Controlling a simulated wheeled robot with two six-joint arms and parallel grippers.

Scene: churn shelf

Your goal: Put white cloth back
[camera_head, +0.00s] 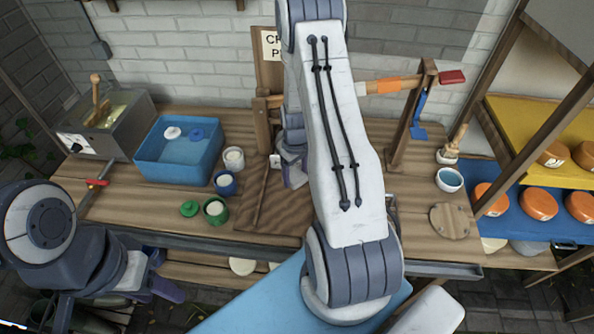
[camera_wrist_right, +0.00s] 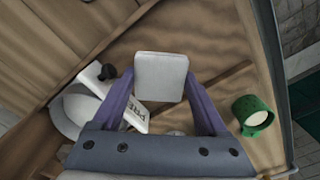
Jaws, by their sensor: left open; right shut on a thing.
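The white cloth (camera_wrist_right: 160,76) shows in the right wrist view as a pale, square, rounded pad between my right gripper's purple fingertips. My right gripper (camera_wrist_right: 160,90) is shut on it, above the wooden bench. In the head view my right gripper (camera_head: 292,168) is largely hidden behind my own white arm; a small white patch (camera_head: 275,160) shows beside it, perhaps the cloth's edge. My left gripper (camera_head: 160,274) is open and empty at the lower left, in front of the bench.
The bench (camera_head: 275,205) holds a blue tub (camera_head: 180,165), a white-topped cup (camera_head: 233,159), a blue cup (camera_head: 226,184) and a green cup (camera_head: 215,211), also in the wrist view (camera_wrist_right: 252,116). A wooden press frame (camera_head: 410,120) stands behind. Orange rounds (camera_head: 538,205) fill the right shelves.

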